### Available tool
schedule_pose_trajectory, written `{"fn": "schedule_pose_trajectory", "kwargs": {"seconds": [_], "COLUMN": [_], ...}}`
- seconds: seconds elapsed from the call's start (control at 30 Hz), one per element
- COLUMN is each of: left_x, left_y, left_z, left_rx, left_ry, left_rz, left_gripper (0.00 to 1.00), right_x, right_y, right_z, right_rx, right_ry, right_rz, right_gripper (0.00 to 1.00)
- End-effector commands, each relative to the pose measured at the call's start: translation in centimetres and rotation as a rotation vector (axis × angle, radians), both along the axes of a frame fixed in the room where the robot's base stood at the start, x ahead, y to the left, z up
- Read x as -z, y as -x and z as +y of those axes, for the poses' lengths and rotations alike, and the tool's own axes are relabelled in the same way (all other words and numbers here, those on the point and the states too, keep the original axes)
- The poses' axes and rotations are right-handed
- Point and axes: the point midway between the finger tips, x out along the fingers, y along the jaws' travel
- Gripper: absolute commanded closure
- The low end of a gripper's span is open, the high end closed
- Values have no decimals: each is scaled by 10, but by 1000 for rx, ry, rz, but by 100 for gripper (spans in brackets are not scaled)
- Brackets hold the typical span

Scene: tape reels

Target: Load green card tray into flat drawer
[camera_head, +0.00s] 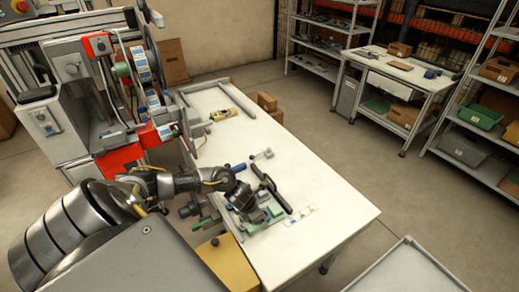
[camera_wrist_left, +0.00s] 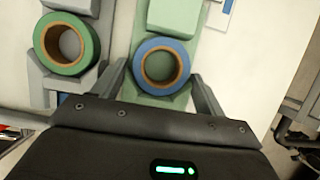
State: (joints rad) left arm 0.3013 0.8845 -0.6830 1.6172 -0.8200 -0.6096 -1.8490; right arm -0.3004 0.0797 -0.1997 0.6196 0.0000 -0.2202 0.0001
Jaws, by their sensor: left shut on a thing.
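The green card tray (camera_wrist_left: 168,105) is pale green and carries a blue tape reel (camera_wrist_left: 141,70) with a brown core. In the left wrist view, my left gripper (camera_wrist_left: 160,88) has one finger on each side of the tray, beside the reel, and is shut on the tray. In the head view, my left gripper (camera_head: 257,212) is low over the near part of the white table, with pale green parts (camera_head: 275,209) showing around it; it hides much of the tray. I cannot pick out the flat drawer. My right gripper is not in view.
A grey holder with a green reel (camera_wrist_left: 46,58) lies close left of the tray. A machine with reels (camera_head: 140,70) stands left of the white table (camera_head: 330,190). A card with coloured marks (camera_head: 301,216) lies right of the gripper. The table's right side is clear.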

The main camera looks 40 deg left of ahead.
Motion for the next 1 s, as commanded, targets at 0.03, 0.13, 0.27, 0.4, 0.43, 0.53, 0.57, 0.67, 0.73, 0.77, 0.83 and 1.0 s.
{"fn": "schedule_pose_trajectory", "kwargs": {"seconds": [0.03, 0.13, 0.27, 0.4, 0.43, 0.53, 0.57, 0.67, 0.73, 0.77, 0.83, 1.0], "left_x": [-3, -11, -28, -47, -53, -72, -79, -92, -99, -102, -108, -120], "left_y": [-1, -2, -1, 16, 19, 33, 38, 58, 72, 78, 91, 113], "left_z": [0, 0, 0, -6, -8, -14, -16, -24, -30, -32, -37, -47], "left_rx": [1, 2, 3, 5, 6, 7, 7, 7, 7, 8, 6, 4], "left_ry": [0, -1, -2, -2, -1, -3, -2, -2, -2, -1, -2, 0], "left_rz": [-4, -6, -7, -5, -4, -6, -7, -3, -4, -3, -4, -3], "left_gripper": [55, 55, 55, 55, 55, 55, 55, 55, 55, 55, 55, 55], "right_x": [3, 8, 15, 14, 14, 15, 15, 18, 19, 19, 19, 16], "right_y": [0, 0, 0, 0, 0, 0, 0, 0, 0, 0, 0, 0], "right_z": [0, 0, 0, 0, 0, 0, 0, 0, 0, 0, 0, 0], "right_rx": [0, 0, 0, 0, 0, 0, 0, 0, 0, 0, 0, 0], "right_ry": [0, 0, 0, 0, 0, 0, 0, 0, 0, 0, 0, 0], "right_rz": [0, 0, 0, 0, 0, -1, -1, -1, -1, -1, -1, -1], "right_gripper": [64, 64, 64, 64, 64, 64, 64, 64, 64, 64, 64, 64]}}
